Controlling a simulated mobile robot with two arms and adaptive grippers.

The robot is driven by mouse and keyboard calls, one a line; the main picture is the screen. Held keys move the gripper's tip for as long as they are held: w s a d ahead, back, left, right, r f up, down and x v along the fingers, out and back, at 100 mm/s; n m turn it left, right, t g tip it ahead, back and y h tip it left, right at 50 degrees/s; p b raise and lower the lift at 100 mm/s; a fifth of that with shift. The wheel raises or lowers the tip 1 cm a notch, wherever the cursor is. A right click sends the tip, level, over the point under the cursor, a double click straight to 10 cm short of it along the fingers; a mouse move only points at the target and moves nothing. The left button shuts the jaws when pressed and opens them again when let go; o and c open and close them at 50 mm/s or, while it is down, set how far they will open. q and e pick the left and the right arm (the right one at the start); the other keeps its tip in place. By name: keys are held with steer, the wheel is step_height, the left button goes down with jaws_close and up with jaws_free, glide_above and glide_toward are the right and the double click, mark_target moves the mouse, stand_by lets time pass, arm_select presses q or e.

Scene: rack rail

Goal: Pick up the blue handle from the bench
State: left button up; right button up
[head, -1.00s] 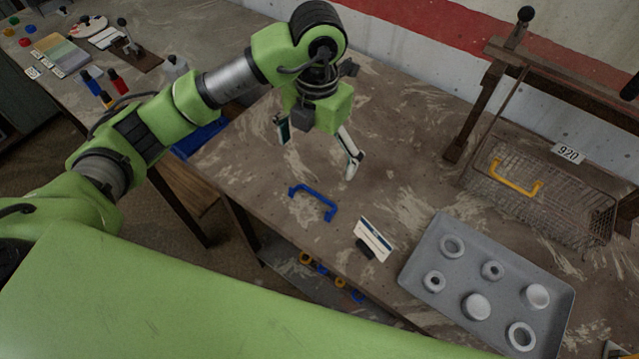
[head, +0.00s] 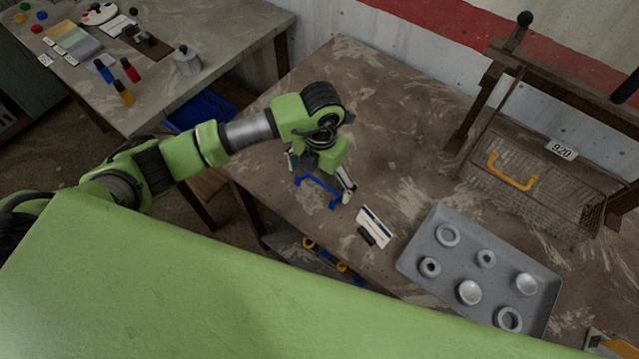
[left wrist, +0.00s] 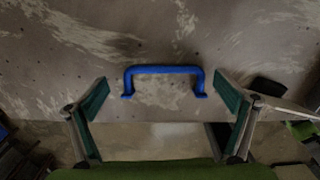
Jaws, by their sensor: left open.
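The blue handle (head: 319,188) lies on the brown bench (head: 400,100) near its front edge. In the left wrist view the handle (left wrist: 163,71) is a wide U-shaped bar, ahead of and between the open fingers. My left gripper (head: 320,182) is open and empty, its fingers on either side of the handle in the head view. In the left wrist view the left gripper (left wrist: 163,104) shows both fingertips apart from the handle. How high the fingertips are above the bench I cannot tell. My right gripper is not in view.
A white card (head: 375,226) with a black object (head: 366,237) lies right of the handle. A grey tray (head: 408,262) with several round parts is farther right. A wire basket (head: 590,190) with a yellow handle (head: 511,174) stands behind it. The bench's back left is clear.

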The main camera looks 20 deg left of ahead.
arm_select(q)
steer(key=c, duration=1.1)
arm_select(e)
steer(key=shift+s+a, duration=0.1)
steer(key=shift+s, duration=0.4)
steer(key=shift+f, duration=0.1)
